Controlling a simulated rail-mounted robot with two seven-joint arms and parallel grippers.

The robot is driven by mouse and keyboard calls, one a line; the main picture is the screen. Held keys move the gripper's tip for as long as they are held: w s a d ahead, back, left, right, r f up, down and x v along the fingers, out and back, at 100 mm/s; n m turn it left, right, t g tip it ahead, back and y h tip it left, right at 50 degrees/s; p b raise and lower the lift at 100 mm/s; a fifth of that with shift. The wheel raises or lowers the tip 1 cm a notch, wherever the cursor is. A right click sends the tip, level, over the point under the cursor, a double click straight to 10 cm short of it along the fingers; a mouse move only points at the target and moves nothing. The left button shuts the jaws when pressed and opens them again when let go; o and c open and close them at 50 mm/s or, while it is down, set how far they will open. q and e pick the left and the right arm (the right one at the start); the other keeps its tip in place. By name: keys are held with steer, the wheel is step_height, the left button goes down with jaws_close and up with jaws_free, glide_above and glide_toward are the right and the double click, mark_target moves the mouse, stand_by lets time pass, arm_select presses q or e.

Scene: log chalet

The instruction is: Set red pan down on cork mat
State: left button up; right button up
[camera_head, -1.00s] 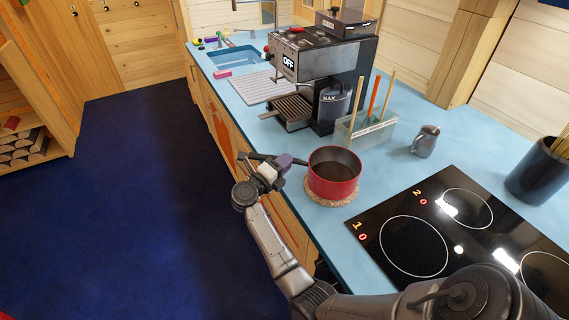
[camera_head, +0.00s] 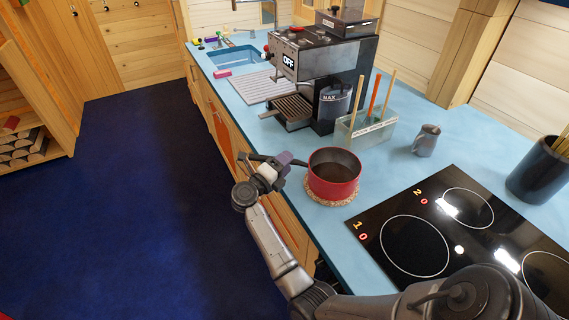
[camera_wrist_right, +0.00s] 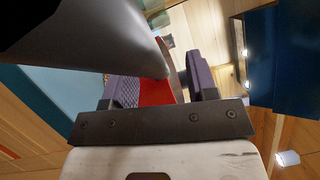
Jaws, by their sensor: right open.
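The red pan (camera_head: 334,180) stands upright on the round cork mat (camera_head: 331,199), near the front edge of the blue counter. Its dark contents and rim show from above. The mat's edge shows below the pan. The pan's grey handle (camera_wrist_right: 90,30) crosses the upper left of the right wrist view. My right gripper (camera_head: 284,170) is left of the pan, at the handle. Its purple-padded fingers are open, with red pan wall (camera_wrist_right: 155,92) visible between them. I cannot tell whether a finger touches the handle. My left gripper is not in view.
The black cooktop (camera_head: 445,232) lies right of the pan. Behind are a coffee machine (camera_head: 325,68), a clear utensil holder (camera_head: 367,129) and a metal jug (camera_head: 426,141). A dark pot (camera_head: 540,170) stands at far right. Open floor lies left of the counter.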

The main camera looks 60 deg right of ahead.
steer(key=w+a+f+b, duration=0.1)
steer(key=a+b, duration=0.3)
steer(key=a, duration=0.9)
steer(key=shift+w+a, duration=0.3)
steer(key=shift+w, duration=0.4)
